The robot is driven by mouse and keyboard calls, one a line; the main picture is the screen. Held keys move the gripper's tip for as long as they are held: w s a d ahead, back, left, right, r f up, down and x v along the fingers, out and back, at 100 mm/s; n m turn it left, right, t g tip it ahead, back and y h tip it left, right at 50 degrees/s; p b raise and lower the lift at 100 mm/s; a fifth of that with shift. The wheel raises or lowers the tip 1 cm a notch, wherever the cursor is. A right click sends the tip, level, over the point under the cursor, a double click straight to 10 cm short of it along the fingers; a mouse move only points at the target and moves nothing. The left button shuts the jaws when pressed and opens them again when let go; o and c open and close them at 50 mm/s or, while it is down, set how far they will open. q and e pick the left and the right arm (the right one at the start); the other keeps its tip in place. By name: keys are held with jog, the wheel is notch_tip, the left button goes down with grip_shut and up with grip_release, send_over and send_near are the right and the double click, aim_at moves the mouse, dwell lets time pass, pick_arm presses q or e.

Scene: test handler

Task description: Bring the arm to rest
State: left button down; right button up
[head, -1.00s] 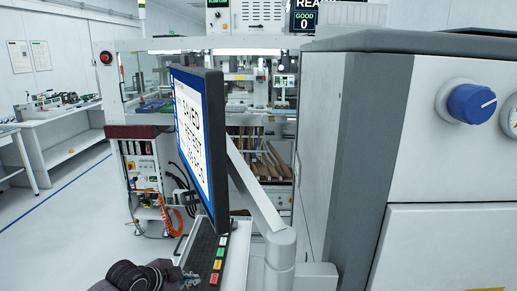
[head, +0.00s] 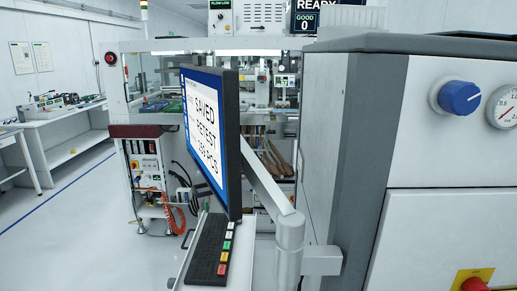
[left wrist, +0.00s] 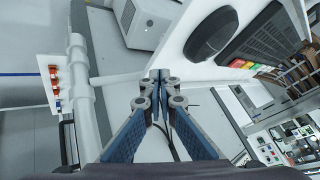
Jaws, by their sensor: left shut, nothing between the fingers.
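My left gripper (left wrist: 157,78) shows in the left wrist view with its blue-grey fingers together and nothing between them. It points at the floor area beside the operator console and touches nothing that I can see. No part of my arms shows in the head view now. The console has a monitor (head: 208,130) with a screen reading "SAVED RETEST" and a slanted keyboard (head: 208,250) with coloured buttons. In the left wrist view, the coloured buttons (left wrist: 240,64) lie to the upper right of the gripper. My right gripper is in neither view.
A grey support arm (head: 268,185) carries the console. A large cabinet with a blue knob (head: 460,98), a gauge and a red button (head: 474,284) fills the right side. A white workbench (head: 62,140) stands at the left. The floor (head: 85,230) at left is clear.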

pick_arm(q)
jog(key=s+f+n+g+y, duration=0.25)
jog(key=s+n, duration=0.35)
jog(key=s, duration=1.3)
jog(key=s+a+n+y, duration=0.2)
jog(key=s+a+n, duration=0.3)
jog(key=s+a, duration=0.5)
jog(key=s+d+f+g, duration=0.1)
jog(key=s+f, duration=0.1)
jog(key=f, duration=1.1)
jog(key=s+d+f+g, duration=0.1)
jog(key=f, duration=1.2)
jog(key=s+a+f+g+b, duration=0.1)
jog(key=s+a+f, duration=0.1)
jog(key=s+f, duration=1.5)
jog(key=shift+s+a+f, duration=0.25)
jog(key=shift+s+a, duration=0.05)
jog(key=shift+a, duration=0.05)
